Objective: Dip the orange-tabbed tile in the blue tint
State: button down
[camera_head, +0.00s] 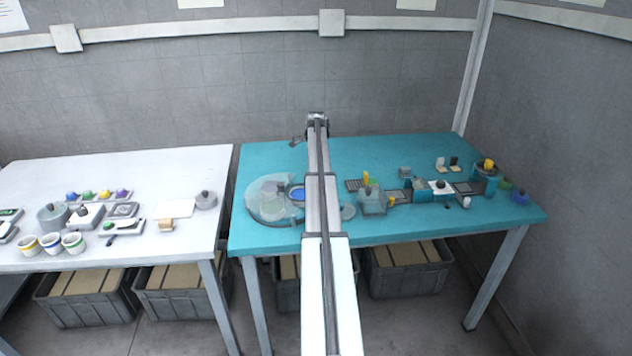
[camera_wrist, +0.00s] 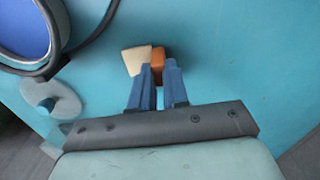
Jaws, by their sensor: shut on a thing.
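My gripper (camera_wrist: 158,72) is shut on the orange tab (camera_wrist: 158,60) of a tile in the wrist view. The tile's cream face (camera_wrist: 137,60) sticks out to the left of the fingers, over the teal table. The blue tint (camera_wrist: 22,28) fills a round dark-rimmed dish at the upper left of the wrist view, apart from the tile. In the head view the blue tint (camera_head: 298,194) shows just left of my arm. The gripper and tile cannot be made out in the head view, where my arm hides part of the table.
A translucent round guard (camera_head: 268,198) stands left of the tint. A grey disc with a hole (camera_wrist: 52,98) lies below the dish in the wrist view. Several small fixtures and pots crowd the teal table (camera_head: 395,155) right of my arm. The white table (camera_head: 120,170) stands at left.

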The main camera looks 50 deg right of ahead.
jog(key=shift+r, duration=0.1)
jog(key=shift+r, duration=2.9)
jog(key=s+a, duration=0.3)
jog(key=a, duration=1)
jog(key=shift+a+r, duration=0.15)
jog(key=shift+r, duration=0.1)
jog(key=shift+f, duration=1.9)
dwell(1.6)
